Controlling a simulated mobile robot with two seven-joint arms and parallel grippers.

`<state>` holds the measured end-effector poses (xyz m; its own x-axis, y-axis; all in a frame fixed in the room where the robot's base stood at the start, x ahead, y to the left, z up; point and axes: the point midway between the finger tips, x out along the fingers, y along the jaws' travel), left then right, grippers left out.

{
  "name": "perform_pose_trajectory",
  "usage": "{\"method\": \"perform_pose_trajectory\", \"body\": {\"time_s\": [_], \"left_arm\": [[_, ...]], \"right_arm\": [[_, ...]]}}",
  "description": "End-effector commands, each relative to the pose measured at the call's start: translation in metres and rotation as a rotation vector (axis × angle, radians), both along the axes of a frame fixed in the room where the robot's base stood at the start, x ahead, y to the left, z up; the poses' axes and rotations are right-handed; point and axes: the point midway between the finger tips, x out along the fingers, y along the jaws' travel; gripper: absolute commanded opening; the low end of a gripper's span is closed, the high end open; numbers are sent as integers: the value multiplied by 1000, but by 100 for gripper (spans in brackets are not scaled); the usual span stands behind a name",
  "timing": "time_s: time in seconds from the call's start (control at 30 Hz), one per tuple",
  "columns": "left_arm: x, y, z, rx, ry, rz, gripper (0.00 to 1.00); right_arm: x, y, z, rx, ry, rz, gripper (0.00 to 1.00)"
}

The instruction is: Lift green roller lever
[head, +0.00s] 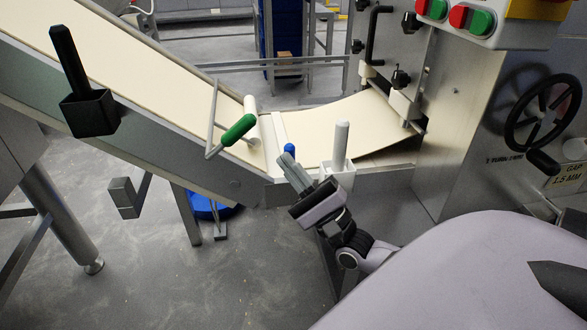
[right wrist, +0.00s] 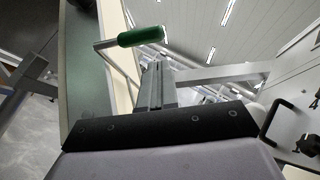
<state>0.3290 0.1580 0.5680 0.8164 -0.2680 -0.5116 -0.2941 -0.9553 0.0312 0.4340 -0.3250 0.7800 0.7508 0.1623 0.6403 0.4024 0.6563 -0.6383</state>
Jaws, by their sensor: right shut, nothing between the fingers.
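The green roller lever (head: 238,130) has a green grip on a bent metal rod at the side of the sloping conveyor, by the lower end of the belt. My right gripper (head: 286,160) is shut and empty, to the right of the green grip and a little lower, apart from it. In the right wrist view the green grip (right wrist: 141,36) shows above and left of the shut fingers (right wrist: 158,82), with a gap between. My left gripper is not in view.
The cream conveyor belt (head: 130,65) slopes down from the left. A white handle (head: 341,140) stands right of my gripper, and a blue knob (head: 290,148) shows just behind it. A black handle (head: 68,55) stands at left. A black handwheel (head: 542,112) is at right.

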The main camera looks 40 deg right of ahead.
Motion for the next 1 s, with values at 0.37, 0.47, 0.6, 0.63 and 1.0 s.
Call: {"method": "perform_pose_trajectory", "body": {"time_s": [0.37, 0.47, 0.6, 0.63, 1.0], "left_arm": [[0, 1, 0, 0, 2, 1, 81], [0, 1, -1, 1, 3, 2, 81], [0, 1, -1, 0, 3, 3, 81], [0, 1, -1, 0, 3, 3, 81], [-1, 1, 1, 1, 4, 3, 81]], "right_arm": [[43, 9, 37, 0, -2, -1, 0], [48, 10, 40, 0, 1, -1, 0], [50, 11, 42, 0, 1, 0, 0], [50, 11, 43, 0, 1, 0, 0], [50, 11, 44, -6, 4, -1, 0]]}}
